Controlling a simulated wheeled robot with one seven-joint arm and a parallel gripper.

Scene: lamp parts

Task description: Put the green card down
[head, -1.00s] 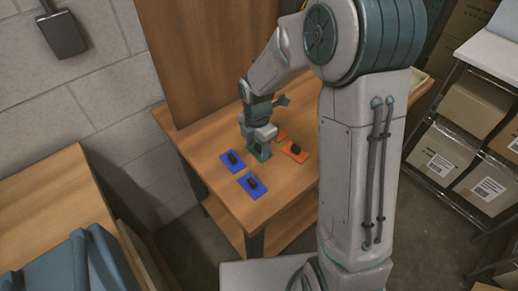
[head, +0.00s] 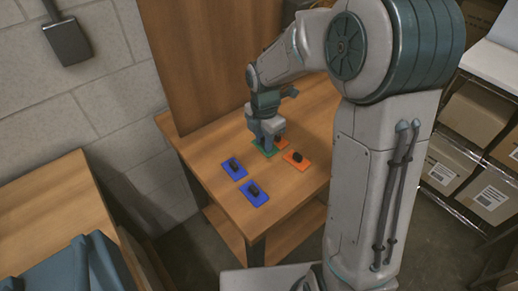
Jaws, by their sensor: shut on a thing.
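The green card (head: 262,150) is on or just above the wooden table, under my gripper (head: 268,141). My gripper points down and is shut on it; the fingers hide part of the card. I cannot tell whether the card touches the table top. The card lies close beside an orange card with a dark block (head: 281,142), and the gripper partly covers that area.
Another orange card (head: 296,160) and two blue cards, one farther (head: 235,169) and one nearer (head: 253,194), lie on the table (head: 210,146), each with a dark block. A wooden panel (head: 205,55) stands behind. The table's left part is clear.

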